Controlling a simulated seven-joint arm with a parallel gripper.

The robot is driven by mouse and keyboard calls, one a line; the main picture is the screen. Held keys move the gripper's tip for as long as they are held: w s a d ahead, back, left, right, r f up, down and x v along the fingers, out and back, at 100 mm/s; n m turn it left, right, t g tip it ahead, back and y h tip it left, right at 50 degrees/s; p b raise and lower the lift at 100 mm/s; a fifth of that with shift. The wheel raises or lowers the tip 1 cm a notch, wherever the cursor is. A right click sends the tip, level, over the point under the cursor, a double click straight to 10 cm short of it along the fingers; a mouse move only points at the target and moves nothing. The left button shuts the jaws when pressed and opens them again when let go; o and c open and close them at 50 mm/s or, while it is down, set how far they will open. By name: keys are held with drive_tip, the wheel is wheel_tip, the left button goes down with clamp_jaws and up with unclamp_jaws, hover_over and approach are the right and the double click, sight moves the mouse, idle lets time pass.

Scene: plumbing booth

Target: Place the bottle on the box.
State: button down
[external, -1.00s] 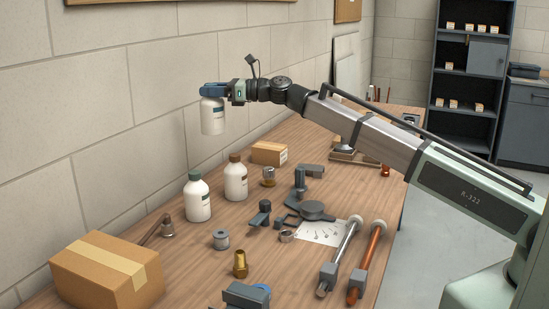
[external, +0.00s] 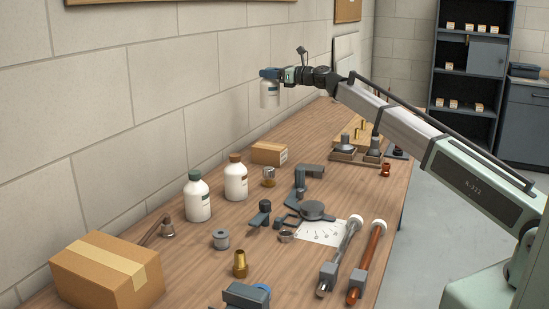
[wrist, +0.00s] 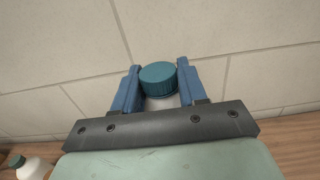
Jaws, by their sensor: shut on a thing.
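My gripper (external: 270,74) is shut on a white bottle with a teal-blue cap and holds it upright in the air near the wall. The bottle's white body (external: 269,97) hangs below the jaws. In the wrist view its cap (wrist: 158,77) sits between the two blue fingers. A large taped cardboard box (external: 85,278) stands at the front left of the table. A smaller cardboard box (external: 266,154) stands farther back against the wall. The held bottle appears above and beyond the small box; the exact distance is hard to tell.
A green-capped bottle (external: 198,200) and a brown-capped bottle (external: 236,181) stand in front of the small box. Valves and fittings, a paper sheet (external: 318,232) and two pipes (external: 367,264) lie on the wooden table (external: 200,262). A fitting stand (external: 356,155) is farther back.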

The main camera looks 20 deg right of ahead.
wheel_tip(320, 180, down, 15)
drive_tip(key=shift+a+r, duration=0.15)
drive_tip(key=shift+a, duration=0.05)
idle(0.6)
drive_tip(key=shift+s, duration=0.1)
drive_tip(key=c, duration=0.6)
unclamp_jaws()
drive_tip(key=v, duration=1.2)
